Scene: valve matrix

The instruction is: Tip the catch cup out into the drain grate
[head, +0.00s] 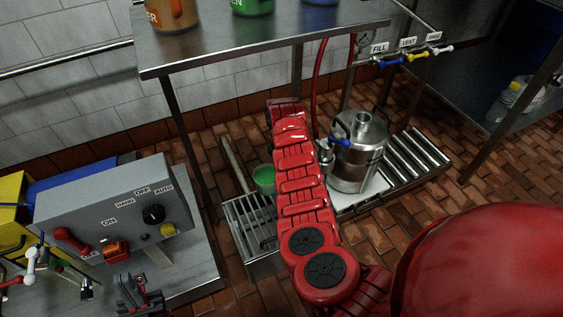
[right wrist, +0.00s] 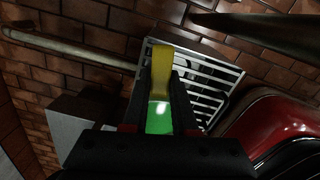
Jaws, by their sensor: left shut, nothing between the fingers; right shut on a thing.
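The green catch cup (head: 264,180) shows in the head view just left of my red right arm, by the back end of the slatted drain grate (head: 262,228). I cannot tell its tilt or height. In the right wrist view, my right gripper (right wrist: 160,95) is shut on the cup's yellow handle (right wrist: 162,70), with green of the cup (right wrist: 159,118) between the fingers. The grate (right wrist: 220,80) lies beyond it there. My right gripper is hidden behind the arm in the head view. My left gripper (head: 140,295) is shut and empty at the lower left, in front of the control box.
A steel keg (head: 358,150) stands on a white pad right of my right arm. A grey control box (head: 110,215) with switches is on the left bench. A steel shelf (head: 260,40) overhangs the back. A pipe (head: 234,163) slants behind the grate.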

